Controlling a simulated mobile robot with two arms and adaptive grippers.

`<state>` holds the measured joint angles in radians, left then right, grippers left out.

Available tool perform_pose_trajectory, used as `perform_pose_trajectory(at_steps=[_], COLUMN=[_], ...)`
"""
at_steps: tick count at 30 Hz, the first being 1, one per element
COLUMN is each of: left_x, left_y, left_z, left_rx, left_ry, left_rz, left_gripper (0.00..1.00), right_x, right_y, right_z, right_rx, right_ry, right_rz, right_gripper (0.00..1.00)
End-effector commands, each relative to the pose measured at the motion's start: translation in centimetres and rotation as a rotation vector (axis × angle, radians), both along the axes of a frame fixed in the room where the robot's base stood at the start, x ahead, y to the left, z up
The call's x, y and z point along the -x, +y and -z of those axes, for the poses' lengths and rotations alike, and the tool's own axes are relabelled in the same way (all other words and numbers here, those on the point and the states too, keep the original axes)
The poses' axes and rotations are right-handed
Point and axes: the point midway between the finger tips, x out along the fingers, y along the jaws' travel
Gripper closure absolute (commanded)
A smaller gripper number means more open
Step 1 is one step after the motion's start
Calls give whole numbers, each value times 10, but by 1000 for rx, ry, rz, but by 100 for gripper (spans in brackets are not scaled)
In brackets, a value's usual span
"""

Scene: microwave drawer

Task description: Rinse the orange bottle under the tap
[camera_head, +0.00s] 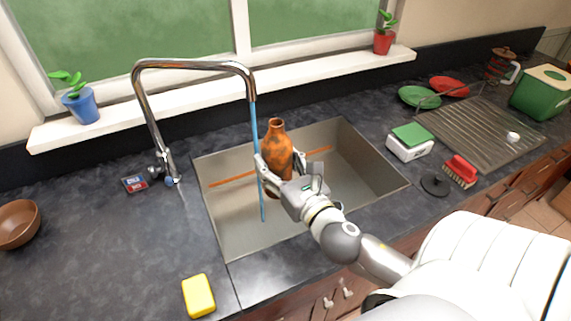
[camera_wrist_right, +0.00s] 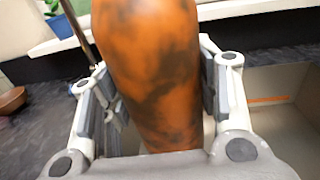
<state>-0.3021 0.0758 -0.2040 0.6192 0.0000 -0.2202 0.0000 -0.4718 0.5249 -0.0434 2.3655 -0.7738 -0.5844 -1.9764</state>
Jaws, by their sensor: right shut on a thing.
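The orange bottle (camera_head: 277,148) has dark smudges and stands upright in my right gripper (camera_head: 279,172), over the sink (camera_head: 232,235). The gripper is shut on its body. In the right wrist view the smudged bottle (camera_wrist_right: 152,65) fills the space between the fingers (camera_wrist_right: 160,100). The tap (camera_head: 196,65) is chrome with a tall spout, and a thin blue stream of water (camera_head: 255,125) falls from it into the sink. The stream runs just left of the bottle, close to the gripper's left finger; I cannot tell whether it touches either. My left gripper is not in view.
A yellow sponge (camera_head: 199,296) lies on the counter in front. A brown bowl (camera_head: 17,224) is at the left. Right of the sink are a white box with green lid (camera_head: 410,141), a red brush (camera_head: 461,170), a black lid (camera_head: 435,184) and a drying rack (camera_head: 480,135).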

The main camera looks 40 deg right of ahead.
Motion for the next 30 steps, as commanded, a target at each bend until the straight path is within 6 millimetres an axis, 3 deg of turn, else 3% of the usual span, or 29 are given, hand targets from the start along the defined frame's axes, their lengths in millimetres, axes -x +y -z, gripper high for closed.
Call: perform_pose_trajectory(at_steps=[16,30], left_x=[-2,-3], left_y=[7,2], left_z=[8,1], left_rx=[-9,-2], left_ry=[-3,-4], left_rz=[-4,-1], left_gripper=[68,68], right_x=[-55,-91], right_y=[2,4], right_z=[12,18], right_rx=[0,1], right_ry=[0,0], right_rz=[1,0], right_gripper=[64,64])
